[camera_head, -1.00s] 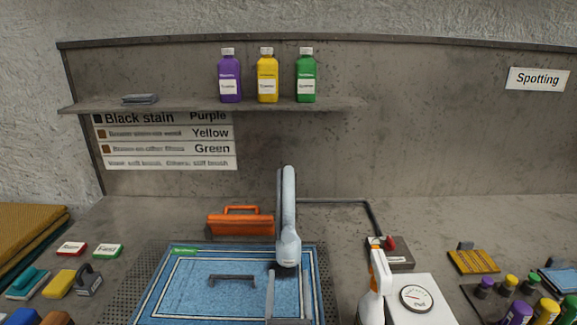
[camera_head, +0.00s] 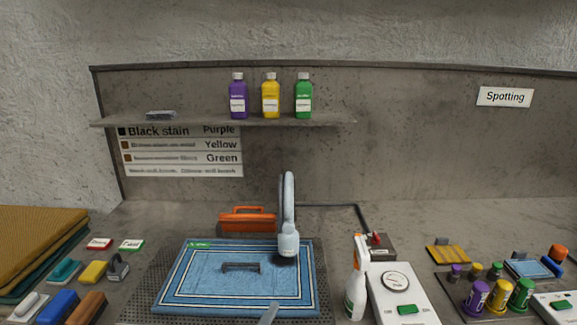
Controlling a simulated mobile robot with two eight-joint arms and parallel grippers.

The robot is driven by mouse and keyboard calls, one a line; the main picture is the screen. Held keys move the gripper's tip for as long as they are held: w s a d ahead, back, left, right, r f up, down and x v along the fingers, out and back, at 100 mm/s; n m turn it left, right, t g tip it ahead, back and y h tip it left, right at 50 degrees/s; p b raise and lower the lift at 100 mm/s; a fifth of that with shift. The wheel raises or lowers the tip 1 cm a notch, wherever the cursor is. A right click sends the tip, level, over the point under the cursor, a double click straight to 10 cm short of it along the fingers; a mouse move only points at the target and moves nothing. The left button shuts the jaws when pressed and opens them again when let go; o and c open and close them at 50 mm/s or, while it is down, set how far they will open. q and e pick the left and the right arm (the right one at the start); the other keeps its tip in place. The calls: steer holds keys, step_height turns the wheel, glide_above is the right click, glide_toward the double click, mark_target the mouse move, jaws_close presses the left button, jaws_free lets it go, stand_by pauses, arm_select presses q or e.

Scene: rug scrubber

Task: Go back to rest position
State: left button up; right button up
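Neither of my grippers shows clearly in the head view. A slim grey bar (camera_head: 269,314) pokes in at the bottom edge, over the front of the blue rug. I cannot tell whether it is part of one of my grippers. The blue bordered rug (camera_head: 187,275) lies flat on a dark perforated panel (camera_head: 150,300). A dark handle-shaped piece (camera_head: 240,267) rests on the rug. A pale blue-grey curved nozzle arm (camera_head: 288,215) stands at the rug's back right.
An orange case (camera_head: 247,220) stands behind the rug. Brushes and coloured blocks (camera_head: 93,272) lie at left. A spray bottle (camera_head: 355,285), a gauge box (camera_head: 400,300) and a tray of bottles (camera_head: 450,289) stand at right. Above is a shelf (camera_head: 200,122) with purple, yellow and green bottles.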

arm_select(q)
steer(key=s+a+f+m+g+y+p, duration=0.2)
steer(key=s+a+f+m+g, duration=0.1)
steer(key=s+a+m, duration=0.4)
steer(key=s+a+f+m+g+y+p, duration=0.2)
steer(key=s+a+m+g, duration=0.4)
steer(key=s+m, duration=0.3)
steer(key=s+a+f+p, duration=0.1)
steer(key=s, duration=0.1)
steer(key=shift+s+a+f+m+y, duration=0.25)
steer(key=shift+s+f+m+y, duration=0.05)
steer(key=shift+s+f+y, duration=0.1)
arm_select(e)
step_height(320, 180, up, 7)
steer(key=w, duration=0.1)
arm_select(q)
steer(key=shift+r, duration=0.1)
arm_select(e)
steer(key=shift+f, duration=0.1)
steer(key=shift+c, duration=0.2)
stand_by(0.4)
